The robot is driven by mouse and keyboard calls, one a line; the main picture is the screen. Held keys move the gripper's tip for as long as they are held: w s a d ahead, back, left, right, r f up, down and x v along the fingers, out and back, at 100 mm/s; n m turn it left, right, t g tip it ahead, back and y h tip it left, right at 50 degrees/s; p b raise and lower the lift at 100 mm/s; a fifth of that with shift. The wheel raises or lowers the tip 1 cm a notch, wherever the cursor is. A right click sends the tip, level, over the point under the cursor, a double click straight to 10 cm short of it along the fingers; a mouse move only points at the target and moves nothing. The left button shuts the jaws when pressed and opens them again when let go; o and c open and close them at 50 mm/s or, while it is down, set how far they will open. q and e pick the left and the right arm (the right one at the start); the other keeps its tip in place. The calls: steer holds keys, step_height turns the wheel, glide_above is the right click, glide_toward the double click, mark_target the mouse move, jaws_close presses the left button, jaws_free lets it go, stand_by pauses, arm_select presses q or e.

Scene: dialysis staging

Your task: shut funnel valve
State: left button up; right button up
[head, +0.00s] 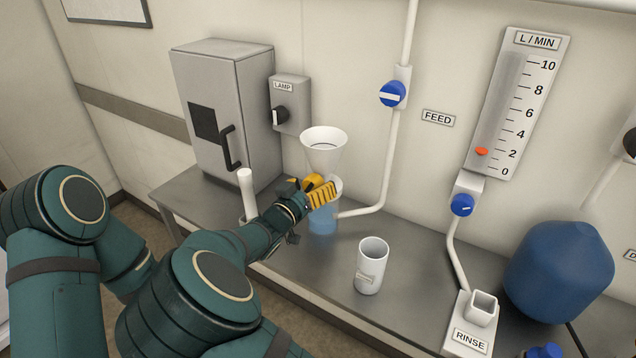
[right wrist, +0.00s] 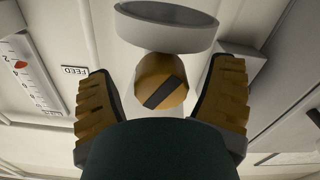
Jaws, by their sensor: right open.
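The white funnel (head: 323,148) stands above a clear vessel with blue liquid (head: 322,222) on the steel bench. In the head view my right gripper (head: 316,190) is just below the funnel cone and hides the valve. In the right wrist view the funnel valve knob (right wrist: 162,82) is round and orange-yellow, with a dark bar set diagonally across it. The open fingers of my right gripper (right wrist: 162,99) stand on either side of the knob, with gaps on both sides. My left gripper is out of view.
A white post (head: 246,190) stands left of the gripper, before a grey cabinet (head: 225,110). A white cup (head: 371,268) stands to the right on the bench. The FEED pipe with its blue valve (head: 392,94) runs down the wall behind. Bare bench lies around the cup.

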stand_by(0.3)
steer(key=c, duration=1.2)
steer(key=m+b, duration=0.1)
steer(key=m, duration=0.2)
steer(key=shift+f+b, duration=0.15)
steer(key=shift+b, duration=0.2)
steer(key=m+b, duration=0.1)
steer(key=m, duration=0.1)
steer(key=shift+m, duration=0.4)
steer(key=o, duration=1.2)
steer(key=shift+w, duration=0.1)
